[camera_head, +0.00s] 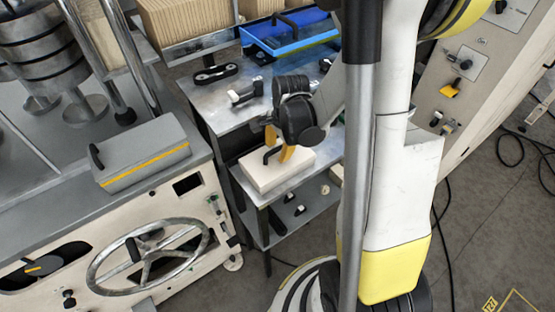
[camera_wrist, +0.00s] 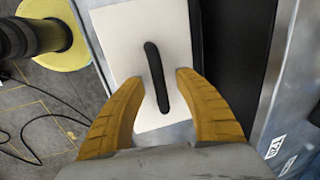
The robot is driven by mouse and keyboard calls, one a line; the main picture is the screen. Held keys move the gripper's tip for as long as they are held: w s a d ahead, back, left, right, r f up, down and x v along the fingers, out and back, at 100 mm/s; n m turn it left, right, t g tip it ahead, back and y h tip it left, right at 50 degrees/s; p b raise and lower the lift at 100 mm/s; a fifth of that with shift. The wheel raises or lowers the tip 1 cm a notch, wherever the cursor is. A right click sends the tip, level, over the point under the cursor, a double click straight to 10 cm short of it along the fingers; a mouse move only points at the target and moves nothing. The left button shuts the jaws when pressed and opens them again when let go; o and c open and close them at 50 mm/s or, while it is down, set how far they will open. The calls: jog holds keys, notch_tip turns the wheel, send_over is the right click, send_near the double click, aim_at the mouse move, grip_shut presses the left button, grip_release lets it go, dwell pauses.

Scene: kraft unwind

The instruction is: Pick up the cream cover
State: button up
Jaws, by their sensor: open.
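The cream cover (camera_head: 262,177) is a flat pale block with a dark bar handle (camera_head: 270,155) on top. It lies on the lower, nearer part of a metal cart. My gripper (camera_head: 279,146) is just above it, fingers pointing down. In the wrist view the cream cover (camera_wrist: 127,50) fills the middle, and its black handle (camera_wrist: 157,78) runs lengthwise. The two yellow fingers of my gripper (camera_wrist: 155,78) are apart, one on each side of the handle's near part. I cannot tell whether a finger touches the handle or the cover.
A blue tray (camera_head: 290,38) and dark-handled tools (camera_head: 245,93) lie on the cart's upper surface (camera_head: 222,107). A grey cover with a yellow stripe (camera_head: 145,160) sits on the machine at left, above a handwheel (camera_head: 148,255). Cables (camera_head: 515,150) lie on the floor at right.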

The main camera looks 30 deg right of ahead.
grip_shut()
